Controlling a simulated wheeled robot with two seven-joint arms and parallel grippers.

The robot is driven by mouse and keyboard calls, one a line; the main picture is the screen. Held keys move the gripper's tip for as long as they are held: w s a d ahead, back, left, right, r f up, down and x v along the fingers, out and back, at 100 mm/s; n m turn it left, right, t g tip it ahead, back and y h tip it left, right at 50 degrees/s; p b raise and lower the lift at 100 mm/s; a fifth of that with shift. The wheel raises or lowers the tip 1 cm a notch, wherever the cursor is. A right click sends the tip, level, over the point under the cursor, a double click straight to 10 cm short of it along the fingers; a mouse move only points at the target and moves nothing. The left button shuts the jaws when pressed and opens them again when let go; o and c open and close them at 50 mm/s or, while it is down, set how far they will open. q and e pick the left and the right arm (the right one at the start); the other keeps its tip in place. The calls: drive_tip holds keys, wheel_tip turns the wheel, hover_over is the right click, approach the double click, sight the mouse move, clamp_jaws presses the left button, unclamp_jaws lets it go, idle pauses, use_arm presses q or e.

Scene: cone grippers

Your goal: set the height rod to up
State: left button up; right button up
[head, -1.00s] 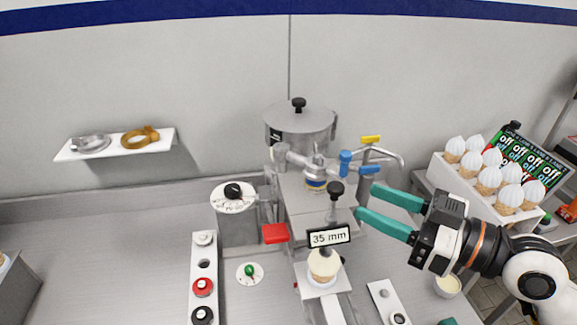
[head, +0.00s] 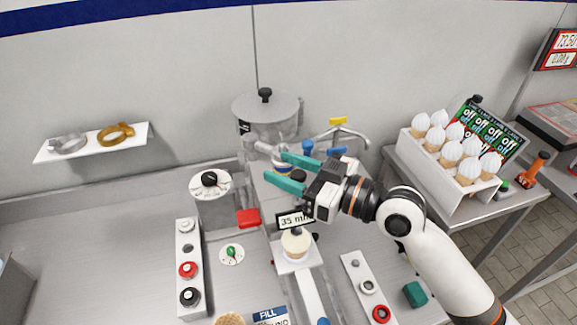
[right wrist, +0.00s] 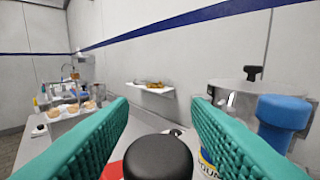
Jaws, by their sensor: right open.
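The height rod's black knob (head: 298,176) shows in the head view beside my right gripper's lower finger; most of its rod is hidden behind the gripper. In the right wrist view the round black knob (right wrist: 158,158) sits low in the middle, between the two teal fingers, with clear space on both sides. My right gripper (head: 277,167) is open, its fingers pointing left over the machine. A "35 mm" sign (head: 290,220) stands just below the gripper, its right end covered. My left gripper is not in view.
A steel hopper (head: 268,120) stands behind the fingers. A blue knob (right wrist: 284,112) is close to the right finger in the wrist view. A cone tray (head: 440,172) is at right.

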drive_tip(key=shift+c, duration=0.5)
clamp_jaws()
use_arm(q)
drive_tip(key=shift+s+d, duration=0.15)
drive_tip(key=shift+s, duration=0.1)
use_arm(e)
drive_tip(key=shift+r, duration=0.1)
wheel_tip(320, 180, up, 4)
drive_tip(key=shift+d+f+p, duration=0.1)
drive_tip(key=shift+f+p, duration=0.05)
drive_tip(key=shift+p, duration=1)
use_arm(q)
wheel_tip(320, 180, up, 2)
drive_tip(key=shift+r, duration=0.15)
use_arm(e)
drive_tip(key=shift+o, duration=0.5)
unclamp_jaws()
